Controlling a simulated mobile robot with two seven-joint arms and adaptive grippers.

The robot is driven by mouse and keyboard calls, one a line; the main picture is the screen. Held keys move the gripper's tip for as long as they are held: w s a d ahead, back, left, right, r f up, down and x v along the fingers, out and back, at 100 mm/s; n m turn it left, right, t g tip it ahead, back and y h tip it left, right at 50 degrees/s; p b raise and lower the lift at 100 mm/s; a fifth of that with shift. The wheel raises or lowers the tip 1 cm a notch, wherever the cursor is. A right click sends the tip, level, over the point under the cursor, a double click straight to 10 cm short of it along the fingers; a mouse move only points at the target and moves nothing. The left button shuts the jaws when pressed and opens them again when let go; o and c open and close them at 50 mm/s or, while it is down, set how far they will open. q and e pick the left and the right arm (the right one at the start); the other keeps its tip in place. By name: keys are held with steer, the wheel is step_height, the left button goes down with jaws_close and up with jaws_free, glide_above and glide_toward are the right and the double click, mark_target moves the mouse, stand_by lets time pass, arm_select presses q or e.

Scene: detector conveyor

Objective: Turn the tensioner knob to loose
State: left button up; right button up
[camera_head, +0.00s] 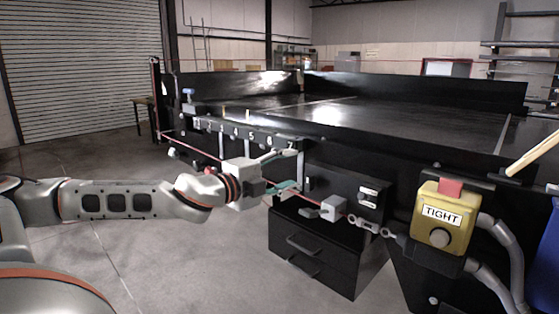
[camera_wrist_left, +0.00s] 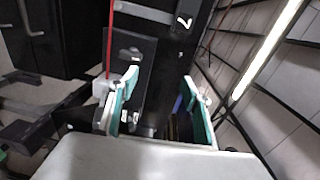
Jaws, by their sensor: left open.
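I cannot tell for sure which of these fittings is the tensioner knob. My left gripper (camera_head: 288,171) is open and empty, left of the grey block and apart from it. In the left wrist view, its teal-padded fingers (camera_wrist_left: 160,88) stand apart, with a pale block (camera_wrist_left: 103,88) on the cord by the left finger. My right gripper is out of view.
The black conveyor (camera_head: 400,125) fills the middle and right. A black drawer cabinet (camera_head: 318,255) stands under its side. Grey conduits (camera_head: 505,255) curve beside the yellow box, and a wooden stick (camera_head: 535,152) leans in at right. Open floor (camera_head: 180,265) lies at left.

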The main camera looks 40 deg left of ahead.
arm_select(q)
steer(key=shift+f, duration=0.2)
stand_by(0.5)
stand_by(0.3)
